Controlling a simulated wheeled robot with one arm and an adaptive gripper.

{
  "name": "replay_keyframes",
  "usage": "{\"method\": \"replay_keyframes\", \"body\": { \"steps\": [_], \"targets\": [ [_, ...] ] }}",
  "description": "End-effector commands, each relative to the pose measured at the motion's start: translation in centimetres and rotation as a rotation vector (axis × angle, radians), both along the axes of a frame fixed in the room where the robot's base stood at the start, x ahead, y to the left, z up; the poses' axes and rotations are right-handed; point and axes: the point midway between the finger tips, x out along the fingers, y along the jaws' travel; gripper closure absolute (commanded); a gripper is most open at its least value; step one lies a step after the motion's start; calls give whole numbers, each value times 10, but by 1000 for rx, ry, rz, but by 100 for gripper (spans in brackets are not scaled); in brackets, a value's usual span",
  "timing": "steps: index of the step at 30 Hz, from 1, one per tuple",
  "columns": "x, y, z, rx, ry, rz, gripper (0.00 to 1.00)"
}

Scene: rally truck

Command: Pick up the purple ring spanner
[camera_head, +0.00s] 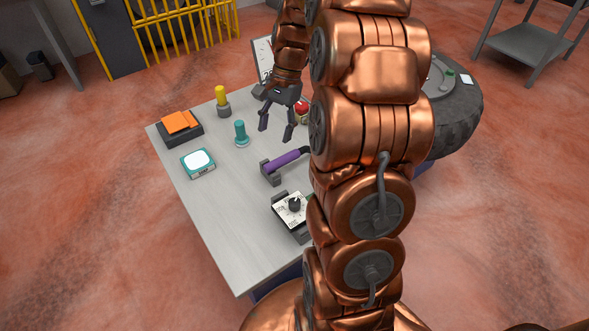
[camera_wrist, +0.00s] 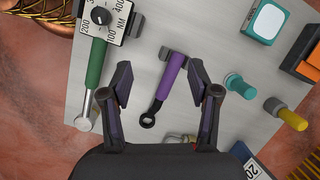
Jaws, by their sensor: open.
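The purple ring spanner (camera_head: 283,161) lies on the grey bench (camera_head: 222,217), with its purple handle end in a small dark holder (camera_head: 269,173). Its dark ring end is toward the back right and partly hidden by my arm in the head view. In the wrist view the spanner (camera_wrist: 170,79) lies between my fingers, with its ring end nearest the gripper. My gripper (camera_head: 276,127) is open and empty above the bench, behind and slightly left of the spanner. The open fingers also show in the wrist view (camera_wrist: 161,88), apart from the spanner.
A dial torque wrench with a green handle (camera_wrist: 97,64) lies beside the spanner. A teal peg (camera_head: 240,133), a yellow peg (camera_head: 222,101), a teal box (camera_head: 198,163) and an orange-topped tray (camera_head: 180,124) stand to the left. A red object (camera_head: 302,109) is near my gripper. The bench's front left is clear.

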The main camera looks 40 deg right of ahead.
Motion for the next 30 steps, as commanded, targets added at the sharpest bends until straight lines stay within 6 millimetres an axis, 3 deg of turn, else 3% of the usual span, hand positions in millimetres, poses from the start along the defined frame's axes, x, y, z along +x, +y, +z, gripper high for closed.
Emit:
{"method": "replay_keyframes", "body": {
  "steps": [1, 3, 7, 12, 17, 30],
  "targets": [
    [7, -17, -31, 9, 10, -60, 39],
    [16, -38, -53, 19, 21, -137, 39],
    [26, -71, -88, 36, 39, -261, 39],
    [33, -101, -115, 50, 54, -367, 39],
    [34, -110, -127, 57, 63, -404, 39],
    [38, -98, -158, 56, 61, -405, 39]
  ]
}}
